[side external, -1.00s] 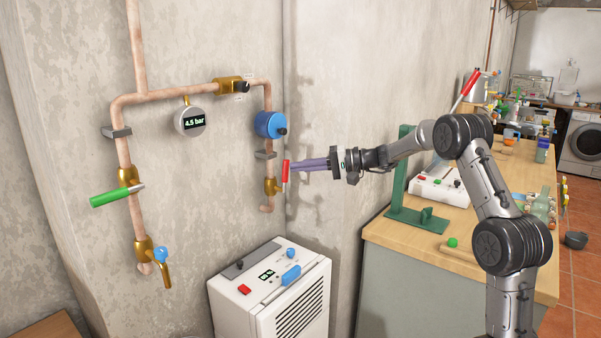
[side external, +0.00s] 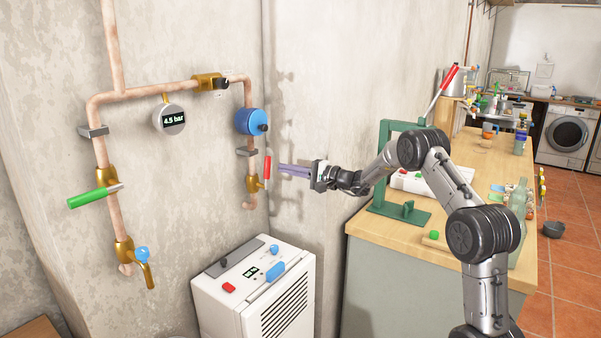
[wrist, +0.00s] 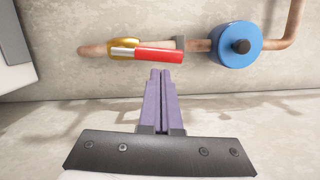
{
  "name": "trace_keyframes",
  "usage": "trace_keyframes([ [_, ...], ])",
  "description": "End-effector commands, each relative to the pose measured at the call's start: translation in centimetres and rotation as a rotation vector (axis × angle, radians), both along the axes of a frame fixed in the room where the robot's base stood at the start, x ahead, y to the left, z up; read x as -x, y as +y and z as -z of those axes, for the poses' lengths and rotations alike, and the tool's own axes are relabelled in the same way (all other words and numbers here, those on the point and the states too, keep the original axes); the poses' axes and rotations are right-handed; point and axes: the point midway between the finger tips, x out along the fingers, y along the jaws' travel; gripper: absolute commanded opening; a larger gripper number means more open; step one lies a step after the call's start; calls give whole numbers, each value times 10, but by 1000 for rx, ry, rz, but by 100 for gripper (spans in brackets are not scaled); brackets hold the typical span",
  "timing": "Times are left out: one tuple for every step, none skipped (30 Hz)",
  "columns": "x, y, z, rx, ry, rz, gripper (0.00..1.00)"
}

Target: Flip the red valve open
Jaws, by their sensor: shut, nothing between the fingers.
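The red valve has a red lever (side external: 267,168) with a silver shank on a brass body (side external: 254,184), low on the right-hand pipe. The lever stands nearly upright, alongside the pipe. In the wrist view the red lever (wrist: 158,55) runs parallel to the pipe, with the brass body (wrist: 123,43) at its left end. My gripper (side external: 281,170) is shut and empty, its purple fingers pointing at the lever from the right, with a small gap in the side view. In the wrist view the fingertips (wrist: 160,73) show just below the lever; contact is not clear.
A blue round fitting (side external: 251,121) sits above the valve on the same pipe. A gauge (side external: 169,119) reads 4.5 bar. A green-handled valve (side external: 94,197) is at left. A white machine (side external: 256,290) stands below; a workbench (side external: 385,231) is at right.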

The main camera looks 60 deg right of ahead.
Motion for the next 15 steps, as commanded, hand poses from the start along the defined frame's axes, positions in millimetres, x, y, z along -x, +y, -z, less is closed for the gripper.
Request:
trace_keyframes([
  [-6, 1, 0, 0, 0, -1, 0],
  [-9, 2, 0, -1, -1, -1, 0],
  [-12, 3, -1, 0, -1, -1, 0],
  [-14, 3, -1, 0, -1, -1, 0],
  [-15, 3, -1, -1, -1, -1, 0],
  [-16, 3, -1, -1, 0, 0, 0],
  [-17, 3, 0, -1, 0, 1, 0],
  [-18, 3, 0, -1, 0, 1, 0],
  [-18, 3, 0, -1, 0, 1, 0],
  [-18, 3, -1, -1, 0, 1, 0],
  [-18, 3, -1, -1, 0, 1, 0],
  [-18, 3, -1, -1, 0, 1, 0],
  [-18, 3, -1, -1, 0, 1, 0],
  [-18, 3, -1, 0, 0, 1, 0],
  [-18, 3, -1, 0, 0, 1, 0],
])
